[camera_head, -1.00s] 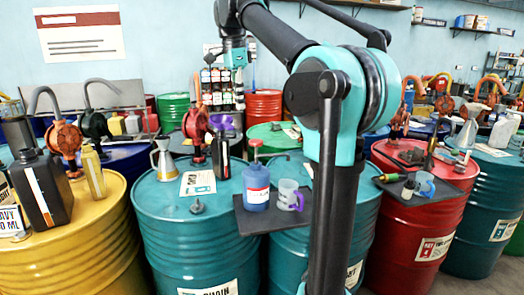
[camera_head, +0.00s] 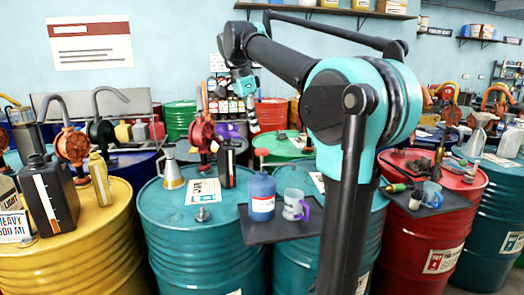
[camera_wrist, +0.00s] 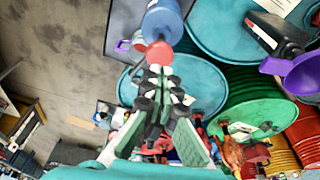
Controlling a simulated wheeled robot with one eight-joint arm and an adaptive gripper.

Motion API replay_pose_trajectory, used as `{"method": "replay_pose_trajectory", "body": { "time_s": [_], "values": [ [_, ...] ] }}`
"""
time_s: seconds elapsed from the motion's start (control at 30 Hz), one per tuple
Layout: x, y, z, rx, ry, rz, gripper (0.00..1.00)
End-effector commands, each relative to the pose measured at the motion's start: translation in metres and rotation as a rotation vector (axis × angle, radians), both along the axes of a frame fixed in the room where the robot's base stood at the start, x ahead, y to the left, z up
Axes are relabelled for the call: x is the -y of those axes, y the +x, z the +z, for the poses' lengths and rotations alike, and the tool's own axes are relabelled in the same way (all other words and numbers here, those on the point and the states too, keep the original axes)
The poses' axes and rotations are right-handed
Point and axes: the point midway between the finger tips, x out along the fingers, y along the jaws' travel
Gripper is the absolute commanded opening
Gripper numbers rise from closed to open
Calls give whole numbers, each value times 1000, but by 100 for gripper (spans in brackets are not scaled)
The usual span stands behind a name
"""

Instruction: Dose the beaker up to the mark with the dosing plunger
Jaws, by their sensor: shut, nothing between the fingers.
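The dosing plunger is the red knob (camera_head: 261,153) on a blue bottle (camera_head: 262,194) with a white label. The bottle stands upright on a dark tray (camera_head: 285,230) on a teal drum. The clear beaker (camera_head: 292,204) with a purple handle stands to its right; its mark and fill level are too small to read. My gripper (camera_head: 254,125) is shut and empty, pointing down above the red knob. In the wrist view, the red knob (camera_wrist: 159,54) appears just beyond my gripper's fingertips (camera_wrist: 157,72); whether they touch cannot be told. The beaker (camera_wrist: 137,42) lies left of the bottle there.
A metal funnel (camera_head: 171,168), a printed sheet (camera_head: 203,191) and a dark bottle (camera_head: 227,163) stand on the teal drum to the left. A red drum (camera_head: 430,220) with another tray and a blue-handled cup (camera_head: 431,194) is at the right. My arm hides part of the middle.

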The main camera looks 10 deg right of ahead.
Motion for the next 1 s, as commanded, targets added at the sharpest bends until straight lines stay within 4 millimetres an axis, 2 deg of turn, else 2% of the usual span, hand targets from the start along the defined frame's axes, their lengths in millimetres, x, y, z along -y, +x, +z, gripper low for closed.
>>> {"method": "replay_pose_trajectory", "body": {
  "time_s": [0.2, 0.43, 0.6, 1.0],
  "values": [
    [7, 1, -26, 0, 0, -1, 0],
    [12, 2, -48, 0, 0, -1, 0],
    [14, 2, -55, 0, 0, 0, 0],
    [14, 2, -56, 0, 0, 0, 0]
  ]
}}
